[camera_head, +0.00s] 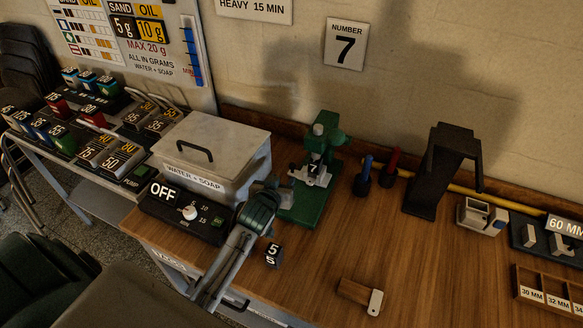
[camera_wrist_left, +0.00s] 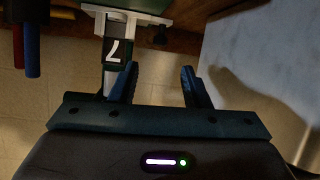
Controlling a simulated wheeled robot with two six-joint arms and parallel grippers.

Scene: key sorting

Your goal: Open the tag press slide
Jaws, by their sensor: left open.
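The tag press (camera_head: 324,140) is a green upright machine on a green base (camera_head: 300,212), standing on the wooden bench. A grey metal part with a dark piece marked 7 (camera_head: 314,170) sits at its front. My left gripper (camera_head: 286,187) is open just left of this part. In the left wrist view the piece marked 7 (camera_wrist_left: 115,52) shows upside down, beyond the left finger of my gripper (camera_wrist_left: 158,80). The gap between the fingers looks empty. I cannot tell whether a finger touches the press. My right gripper is not in view.
A grey lidded box (camera_head: 215,150) and a black control unit reading OFF (camera_head: 180,218) stand left of the press. A dark cube marked 5 (camera_head: 273,255) lies in front. Blue and red handles (camera_head: 364,172) and a black stand (camera_head: 440,170) are to the right.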

